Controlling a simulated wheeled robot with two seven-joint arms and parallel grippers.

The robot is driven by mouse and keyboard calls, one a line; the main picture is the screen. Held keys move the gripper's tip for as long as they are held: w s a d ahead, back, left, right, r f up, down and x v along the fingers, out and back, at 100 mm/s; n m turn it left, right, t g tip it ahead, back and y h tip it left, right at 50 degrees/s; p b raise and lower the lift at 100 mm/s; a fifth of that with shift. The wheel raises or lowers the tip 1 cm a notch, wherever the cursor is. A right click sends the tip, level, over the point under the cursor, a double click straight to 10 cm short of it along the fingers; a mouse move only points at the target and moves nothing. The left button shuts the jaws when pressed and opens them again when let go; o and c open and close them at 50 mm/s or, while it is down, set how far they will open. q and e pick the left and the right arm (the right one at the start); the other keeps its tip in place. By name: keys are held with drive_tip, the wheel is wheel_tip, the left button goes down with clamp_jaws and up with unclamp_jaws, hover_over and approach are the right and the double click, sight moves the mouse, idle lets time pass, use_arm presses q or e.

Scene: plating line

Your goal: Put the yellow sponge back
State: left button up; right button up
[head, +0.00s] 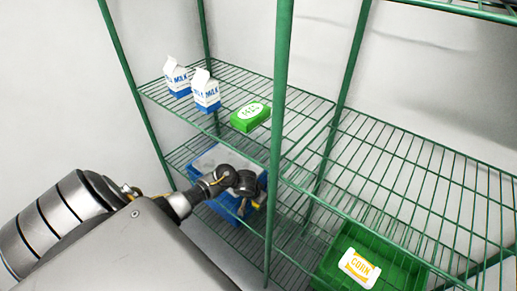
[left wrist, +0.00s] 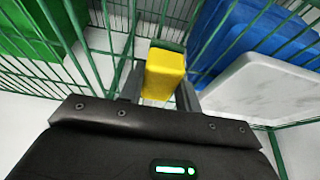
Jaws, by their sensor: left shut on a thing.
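My left gripper (left wrist: 160,78) is shut on the yellow sponge (left wrist: 164,72), a yellow block with a dark green end, held between the two fingers. In the head view my left gripper (head: 243,208) reaches in at the lower shelf, in front of a blue bin. Only a sliver of yellow shows there, and my wrist hides most of the sponge. My right gripper is not in either view.
The blue bin (head: 222,207) has a white panel by it, clearer in the left wrist view (left wrist: 265,90). Two milk cartons (head: 206,92) and a green box (head: 250,116) stand on the upper wire shelf. A green bin (head: 400,258) holds a corn packet (head: 359,268). A green post (head: 279,130) stands close to my gripper.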

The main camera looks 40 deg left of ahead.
use_arm(q)
drive_tip(key=shift+f, duration=0.85)
drive_tip(key=o, duration=0.9)
drive_tip(key=shift+o, duration=0.2)
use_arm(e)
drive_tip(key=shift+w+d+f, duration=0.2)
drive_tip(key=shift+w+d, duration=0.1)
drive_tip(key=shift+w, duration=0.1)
use_arm(q)
drive_tip(key=shift+w+r, duration=0.1)
drive_tip(key=shift+r, duration=0.2)
drive_tip(key=p+v, duration=0.5)
drive_tip(key=v, duration=0.7)
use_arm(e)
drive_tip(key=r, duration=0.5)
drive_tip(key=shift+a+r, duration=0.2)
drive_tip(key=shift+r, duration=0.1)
